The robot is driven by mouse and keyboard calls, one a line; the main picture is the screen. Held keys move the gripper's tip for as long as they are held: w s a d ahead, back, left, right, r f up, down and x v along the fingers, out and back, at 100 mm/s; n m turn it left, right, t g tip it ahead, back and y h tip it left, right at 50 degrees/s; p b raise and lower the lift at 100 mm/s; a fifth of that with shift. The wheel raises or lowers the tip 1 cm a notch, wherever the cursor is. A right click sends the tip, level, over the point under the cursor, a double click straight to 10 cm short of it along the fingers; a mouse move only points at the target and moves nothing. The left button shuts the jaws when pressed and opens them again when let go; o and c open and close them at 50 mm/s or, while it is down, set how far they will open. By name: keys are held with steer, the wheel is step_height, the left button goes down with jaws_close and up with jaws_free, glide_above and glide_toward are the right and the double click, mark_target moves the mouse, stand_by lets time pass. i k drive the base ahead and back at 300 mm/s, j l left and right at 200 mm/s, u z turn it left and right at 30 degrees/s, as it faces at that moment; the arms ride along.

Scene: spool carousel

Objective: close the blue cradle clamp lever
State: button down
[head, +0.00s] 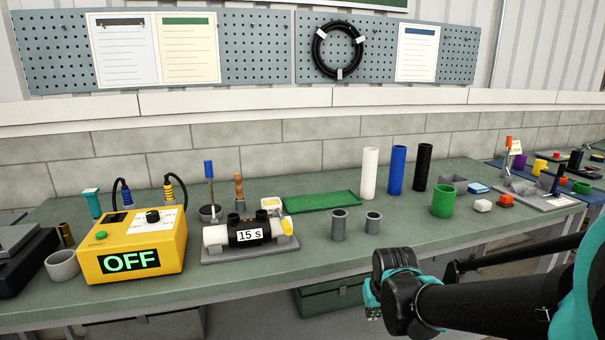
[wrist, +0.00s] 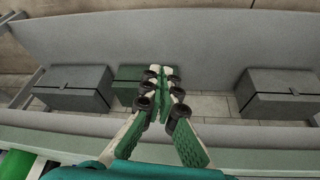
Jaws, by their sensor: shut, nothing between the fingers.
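A lever with a blue grip (head: 208,169) stands upright at the left end of a grey cradle (head: 250,250); a dark cup hides its foot. The cradle holds a white pipe (head: 215,235) with a black coupler (head: 248,231) marked "15 s". A dark upright lever (head: 558,179) stands at a second grey cradle (head: 545,201) at the far right; its colour is hard to tell. My gripper (head: 372,298) is in front of the bench edge, right of and well apart from the first cradle. In the wrist view, my gripper (wrist: 161,76) is shut and empty.
A yellow control box (head: 130,245) reading "OFF" stands left of the cradle. Two grey sockets (head: 355,225), a green tray (head: 320,201) and upright white, blue and black tubes stand to its right. Grey boxes (wrist: 75,88) lie below the bench. The bench's front strip is mostly clear.

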mark_target(208, 164)
steer(key=u, duration=0.8)
steer(key=k, duration=0.45)
